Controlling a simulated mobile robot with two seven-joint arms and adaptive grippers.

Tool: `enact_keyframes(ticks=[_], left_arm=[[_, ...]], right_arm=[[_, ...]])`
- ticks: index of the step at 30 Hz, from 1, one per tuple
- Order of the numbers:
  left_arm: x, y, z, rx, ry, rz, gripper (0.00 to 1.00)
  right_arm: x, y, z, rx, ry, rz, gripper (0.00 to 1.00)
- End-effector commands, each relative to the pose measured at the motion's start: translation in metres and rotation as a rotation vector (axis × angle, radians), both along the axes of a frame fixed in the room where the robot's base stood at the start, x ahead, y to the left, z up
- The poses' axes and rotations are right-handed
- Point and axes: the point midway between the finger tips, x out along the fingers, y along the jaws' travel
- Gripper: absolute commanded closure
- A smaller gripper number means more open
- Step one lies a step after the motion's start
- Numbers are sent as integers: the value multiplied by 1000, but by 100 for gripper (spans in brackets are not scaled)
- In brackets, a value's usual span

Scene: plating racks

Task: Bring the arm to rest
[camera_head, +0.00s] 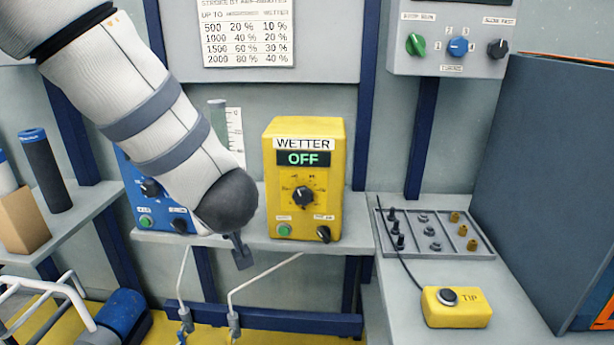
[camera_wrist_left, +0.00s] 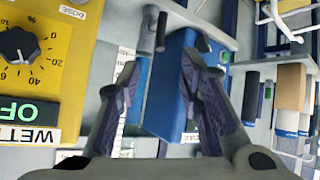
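My left arm (camera_head: 150,105) comes in from the upper left in the head view, its dark round wrist end in front of the shelf between the blue box and the yellow WETTER box. Only a small dark fingertip of my left gripper (camera_head: 241,252) shows below it. In the left wrist view the two fingers of my left gripper (camera_wrist_left: 160,75) stand apart with nothing between them. The yellow WETTER box (camera_head: 334,165) reads OFF; it also shows upside down in the left wrist view (camera_wrist_left: 62,75). The blue box (camera_head: 130,190) is partly hidden behind my arm. My right gripper is not in view.
A grey tray of small fittings (camera_head: 467,248) and a yellow TIP box (camera_head: 457,308) sit on the right bench beside a tall dark panel (camera_head: 550,170). Dark cylinder (camera_head: 45,170) and tan block (camera_head: 22,220) stand at left. Bent white rods (camera_head: 262,277) hang below the shelf.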

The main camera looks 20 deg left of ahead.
Motion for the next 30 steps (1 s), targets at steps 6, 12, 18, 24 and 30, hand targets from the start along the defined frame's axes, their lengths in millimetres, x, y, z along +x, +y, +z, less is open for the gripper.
enact_keyframes(ticks=[6, 12, 18, 24, 30], left_arm=[[-56, -15, -146, 32, 306, -255, 66], [-199, -47, -274, -94, 700, -560, 66], [-323, -68, -312, -255, 971, -728, 66], [-353, -73, -315, -303, 1033, -766, 66], [-353, -73, -315, -303, 1033, -766, 66]], right_arm=[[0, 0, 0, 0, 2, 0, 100], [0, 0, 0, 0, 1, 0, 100], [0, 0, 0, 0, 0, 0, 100], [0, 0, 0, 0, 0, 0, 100], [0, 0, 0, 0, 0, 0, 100]])
